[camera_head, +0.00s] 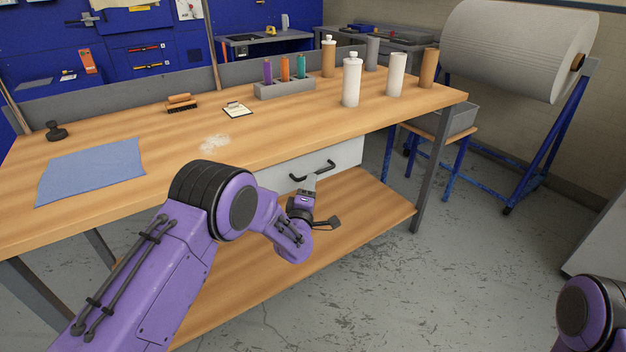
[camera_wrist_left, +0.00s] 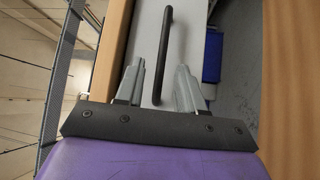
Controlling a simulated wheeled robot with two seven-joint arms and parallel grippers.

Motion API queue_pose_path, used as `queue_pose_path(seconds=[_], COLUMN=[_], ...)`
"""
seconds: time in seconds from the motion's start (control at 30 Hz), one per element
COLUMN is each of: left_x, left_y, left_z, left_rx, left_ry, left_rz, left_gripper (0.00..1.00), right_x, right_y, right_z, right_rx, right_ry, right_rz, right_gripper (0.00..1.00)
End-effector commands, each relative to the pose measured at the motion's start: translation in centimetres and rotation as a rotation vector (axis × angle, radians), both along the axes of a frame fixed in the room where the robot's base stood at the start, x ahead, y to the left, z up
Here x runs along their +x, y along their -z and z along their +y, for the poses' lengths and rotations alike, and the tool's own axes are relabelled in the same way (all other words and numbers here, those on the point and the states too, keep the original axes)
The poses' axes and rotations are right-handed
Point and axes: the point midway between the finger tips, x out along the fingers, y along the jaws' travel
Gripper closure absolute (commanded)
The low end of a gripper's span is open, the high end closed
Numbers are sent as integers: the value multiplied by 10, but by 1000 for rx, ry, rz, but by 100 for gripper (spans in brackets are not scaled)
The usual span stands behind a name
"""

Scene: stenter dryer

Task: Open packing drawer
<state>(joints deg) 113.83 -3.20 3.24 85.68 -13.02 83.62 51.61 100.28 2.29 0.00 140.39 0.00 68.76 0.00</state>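The packing drawer (camera_head: 346,156) has a light grey front under the wooden bench top, and its front looks flush with the bench. A black bar handle (camera_head: 325,167) is on its front. My left gripper (camera_head: 309,181) is at the handle, its fingers pointing at the drawer front. In the left wrist view the gripper (camera_wrist_left: 160,84) is open, with one finger on each side of the black handle (camera_wrist_left: 164,45). Gaps show between the handle and both fingers. The drawer front (camera_wrist_left: 150,25) lies behind the handle. The drawer's inside is hidden. My right gripper is out of view.
The bench top (camera_head: 190,130) carries a blue cloth (camera_head: 92,170), a brush (camera_head: 182,103), a grey holder (camera_head: 285,88) with coloured spools, and several bottles and cones. A lower shelf (camera_head: 365,215) lies below the drawer.

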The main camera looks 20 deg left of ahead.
Motion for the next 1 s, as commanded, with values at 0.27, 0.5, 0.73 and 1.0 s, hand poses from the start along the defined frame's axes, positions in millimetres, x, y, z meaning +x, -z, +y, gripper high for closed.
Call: queue_pose_path(seconds=[0.27, 0.5, 0.73, 1.0], left_x=[39, 42, 41, 38], left_y=[-4, -4, -4, -4], left_z=[5, 5, 5, 0], left_rx=[1, 2, 3, 2], left_ry=[0, 0, 0, 1], left_rz=[2, 4, 4, 4], left_gripper=[62, 62, 100, 100], right_x=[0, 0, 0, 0], right_y=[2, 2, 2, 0], right_z=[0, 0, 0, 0], right_rx=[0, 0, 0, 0], right_ry=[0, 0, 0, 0], right_rz=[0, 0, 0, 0], right_gripper=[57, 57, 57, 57])
